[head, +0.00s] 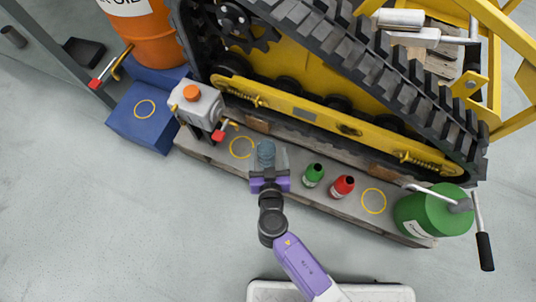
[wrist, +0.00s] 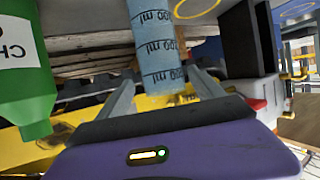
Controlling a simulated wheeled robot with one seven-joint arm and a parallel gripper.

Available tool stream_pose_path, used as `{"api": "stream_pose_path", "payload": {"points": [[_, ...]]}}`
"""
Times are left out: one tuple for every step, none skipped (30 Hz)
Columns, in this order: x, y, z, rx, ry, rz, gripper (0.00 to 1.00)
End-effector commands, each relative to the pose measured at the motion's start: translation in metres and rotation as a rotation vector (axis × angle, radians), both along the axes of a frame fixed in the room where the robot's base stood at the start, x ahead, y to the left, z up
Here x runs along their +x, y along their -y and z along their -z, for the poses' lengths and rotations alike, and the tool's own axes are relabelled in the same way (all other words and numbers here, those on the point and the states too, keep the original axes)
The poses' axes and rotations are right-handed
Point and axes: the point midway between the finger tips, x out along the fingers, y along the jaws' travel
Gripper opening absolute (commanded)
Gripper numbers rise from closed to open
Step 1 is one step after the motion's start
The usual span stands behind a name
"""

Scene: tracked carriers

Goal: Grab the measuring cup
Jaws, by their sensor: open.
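The measuring cup (head: 266,153) is a blue, see-through cylinder on the grey ledge beside the yellow tracked carrier. In the wrist view the cup (wrist: 153,40) shows dark ml marks, and its upper part runs out of the picture. My gripper (head: 270,162) is at the cup with its purple body toward the ledge's front edge. In the wrist view my gripper (wrist: 165,88) is open, with one grey finger on each side of the cup. The frames do not show clearly whether either finger touches it.
A green bottle (head: 313,174) and a red bottle (head: 343,186) stand just right of my gripper. A grey can with an orange cap (head: 194,104) stands to the left. A large green canister (head: 425,214) is at the right end. The carrier's track (head: 400,85) rises behind.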

Motion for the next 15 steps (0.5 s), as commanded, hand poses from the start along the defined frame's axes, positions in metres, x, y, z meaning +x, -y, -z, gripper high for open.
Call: {"api": "stream_pose_path", "payload": {"points": [[0.005,-0.002,0.002,0.001,0.002,0.0,0.77],[0.008,-0.002,0.003,0.001,0.001,0.0,0.77],[0.013,-0.004,0.005,0.0,0.001,0.0,0.77],[0.018,-0.005,0.006,0.001,0.002,0.0,0.77],[0.022,-0.006,0.008,0.0,0.001,0.0,0.77],[0.028,-0.008,0.01,0.0,0.001,0.0,0.77],[0.031,-0.009,0.012,0.0,0.002,0.0,0.77],[0.035,-0.009,0.014,0.0,0.0,0.001,0.77],[0.039,-0.009,0.015,0.0,0.001,0.001,0.77],[0.042,-0.009,0.016,0.0,0.001,0.0,0.77],[0.044,-0.009,0.017,0.0,0.0,0.0,0.77],[0.045,-0.01,0.018,0.0,0.0,0.0,0.77],[0.046,-0.01,0.018,0.0,0.0,0.0,0.77],[0.047,-0.01,0.018,0.0,0.0,0.0,0.77],[0.047,-0.01,0.018,0.0,0.0,0.0,0.77]]}}
